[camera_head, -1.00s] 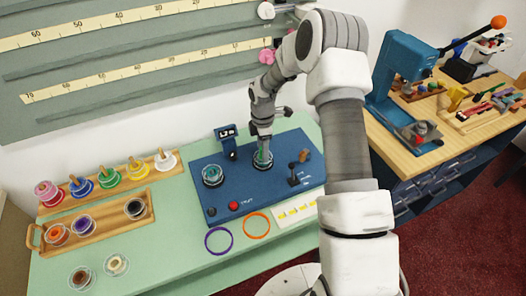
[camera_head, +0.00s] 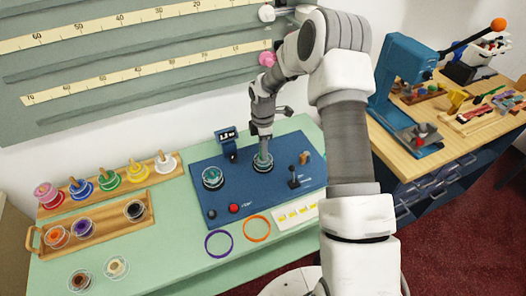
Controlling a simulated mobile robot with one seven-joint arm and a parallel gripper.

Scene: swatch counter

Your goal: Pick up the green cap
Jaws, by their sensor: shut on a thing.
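My gripper (camera_head: 263,150) points straight down over the right round holder on the blue panel (camera_head: 243,188). Its fingers are shut on a small green thing (camera_head: 263,161) that looks like the green cap, at the mouth of a clear-rimmed jar. The fingers hide much of it, and I cannot tell whether it is clear of the jar. A similar jar with a teal-green top (camera_head: 213,177) stands to the left on the panel.
A small display (camera_head: 227,137) stands behind the jars. A red button (camera_head: 234,208) and a lever (camera_head: 294,178) are in front. Colored spools (camera_head: 109,180) and a wooden tray (camera_head: 151,208) are at left. Purple (camera_head: 219,243) and orange rings lie in front.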

